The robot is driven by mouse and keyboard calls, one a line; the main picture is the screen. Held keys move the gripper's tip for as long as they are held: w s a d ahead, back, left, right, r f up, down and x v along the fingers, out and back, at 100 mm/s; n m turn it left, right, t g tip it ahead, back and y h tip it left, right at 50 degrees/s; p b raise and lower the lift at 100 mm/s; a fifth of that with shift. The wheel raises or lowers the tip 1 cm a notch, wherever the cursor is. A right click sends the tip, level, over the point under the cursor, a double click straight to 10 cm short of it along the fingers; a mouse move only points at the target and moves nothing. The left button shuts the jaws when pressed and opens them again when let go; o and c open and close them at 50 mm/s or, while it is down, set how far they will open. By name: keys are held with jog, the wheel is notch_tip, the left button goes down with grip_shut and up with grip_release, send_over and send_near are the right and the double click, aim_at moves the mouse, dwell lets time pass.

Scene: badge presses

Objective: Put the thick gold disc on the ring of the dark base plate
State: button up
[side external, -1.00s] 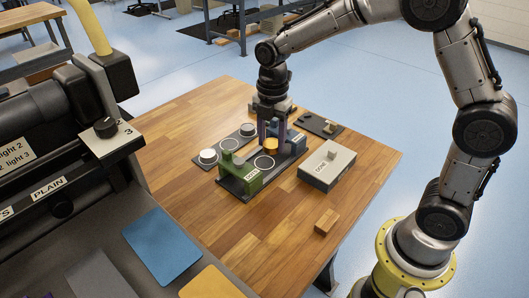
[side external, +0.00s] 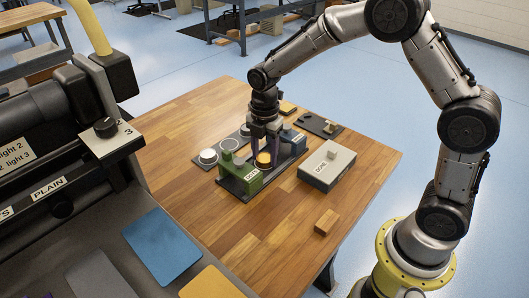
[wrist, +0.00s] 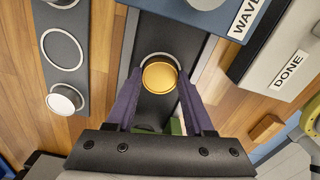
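The thick gold disc (side external: 263,159) is between the two fingers of my gripper (side external: 264,155), over the ring of the dark base plate (side external: 233,187). In the wrist view the gold disc (wrist: 160,76) lies flat between the fingertips of my gripper (wrist: 159,80), which appear closed on its sides. A pale arc of the ring (wrist: 158,54) shows past the disc's upper edge; the rest is hidden. I cannot tell whether the disc touches the plate. A green block marked DOTS (side external: 240,177) and a blue block (side external: 294,138) stand at the plate's ends.
Beside it lies a grey plate with a bare ring (wrist: 62,50) and two pale discs, one at the near end (wrist: 64,99). A grey box marked DONE (side external: 327,165) stands to the right. A small wooden block (side external: 326,222) lies on the open tabletop.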

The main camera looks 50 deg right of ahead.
aim_at(265, 157)
jog(key=o, duration=0.4)
jog(key=shift+o, duration=0.2)
notch_tip(265, 157, up, 12)
jog(key=s+r+m+t, duration=0.2)
jog(key=s+r+m, duration=0.3)
jog(key=s, duration=0.2)
jog(key=s+d+m+t, duration=0.2)
jog(key=s+m+t, duration=0.1)
jog(key=s+m, duration=1.2)
jog(key=s, duration=0.3)
jog(key=shift+d+f+t, duration=0.25)
jog(key=shift+t, duration=0.05)
